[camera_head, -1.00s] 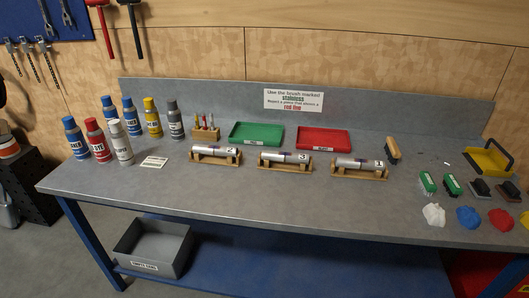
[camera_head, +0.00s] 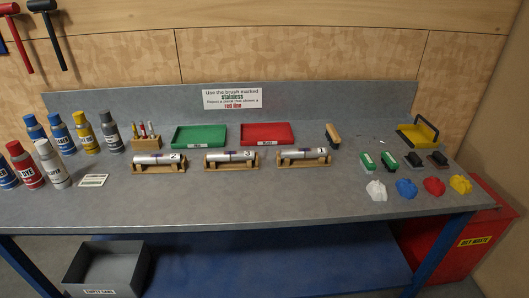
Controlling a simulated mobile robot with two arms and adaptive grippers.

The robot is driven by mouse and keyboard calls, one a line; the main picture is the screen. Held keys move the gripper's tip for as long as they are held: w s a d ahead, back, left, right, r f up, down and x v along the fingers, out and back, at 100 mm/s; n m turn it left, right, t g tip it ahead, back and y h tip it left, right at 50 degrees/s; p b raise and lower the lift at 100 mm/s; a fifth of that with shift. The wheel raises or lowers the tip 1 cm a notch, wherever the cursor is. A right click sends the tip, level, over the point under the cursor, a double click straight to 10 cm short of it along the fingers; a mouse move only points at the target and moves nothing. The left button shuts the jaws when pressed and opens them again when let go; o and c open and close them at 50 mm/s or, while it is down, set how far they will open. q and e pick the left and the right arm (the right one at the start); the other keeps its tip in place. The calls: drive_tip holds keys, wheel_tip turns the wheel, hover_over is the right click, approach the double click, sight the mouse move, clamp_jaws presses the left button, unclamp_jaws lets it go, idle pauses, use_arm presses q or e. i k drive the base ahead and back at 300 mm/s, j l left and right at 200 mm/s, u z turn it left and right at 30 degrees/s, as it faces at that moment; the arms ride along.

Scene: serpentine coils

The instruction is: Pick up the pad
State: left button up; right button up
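No item in view is clearly labelled as a pad. Two dark blocks that may be pads, a grey-based one (camera_head: 413,160) and a brown-based one (camera_head: 438,160), sit at the right of the grey workbench (camera_head: 250,203). Left of them lie two green-topped brushes (camera_head: 367,161) (camera_head: 389,162). In front are crumpled cloths: white (camera_head: 376,190), blue (camera_head: 406,188), red (camera_head: 434,187) and yellow (camera_head: 460,184). Neither of my grippers is in view.
Three numbered metal cylinders on wooden cradles (camera_head: 158,163) (camera_head: 231,160) (camera_head: 303,157) stand mid-bench. Behind are a green tray (camera_head: 200,136), a red tray (camera_head: 267,134) and a wooden-handled brush (camera_head: 333,135). A yellow holder (camera_head: 417,134) stands back right. Bottles (camera_head: 85,136) crowd the left.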

sight(412, 160)
drive_tip(key=z, duration=1.3)
